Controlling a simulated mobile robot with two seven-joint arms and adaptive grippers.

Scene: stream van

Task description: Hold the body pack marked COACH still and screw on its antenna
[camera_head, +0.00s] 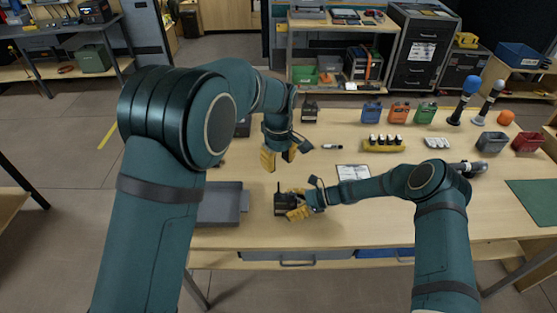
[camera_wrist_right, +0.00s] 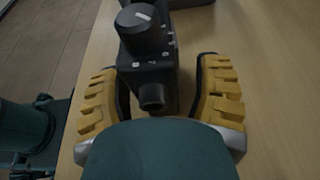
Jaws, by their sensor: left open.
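A small black box with a thin upright antenna (camera_head: 285,204) stands on the bench near its front edge; I cannot read any COACH marking on it. My right gripper (camera_head: 297,206) is low at its right side. In the right wrist view a black device with a round knob and a short socket (camera_wrist_right: 149,65) lies between the yellow fingers of my right gripper (camera_wrist_right: 163,90). A narrow gap seems to show by the right finger, so I cannot tell whether both fingers touch. My left gripper (camera_head: 279,157) is open and empty above the bench, fingers pointing down.
A grey tray (camera_head: 244,201) lies left of the box. A white card (camera_head: 353,172) and a small dark-and-white cylinder (camera_head: 332,147) lie to the right. Behind stand another black antenna unit (camera_head: 309,111), coloured packs (camera_head: 399,112), a yellow holder (camera_head: 383,147) and microphones (camera_head: 465,99).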

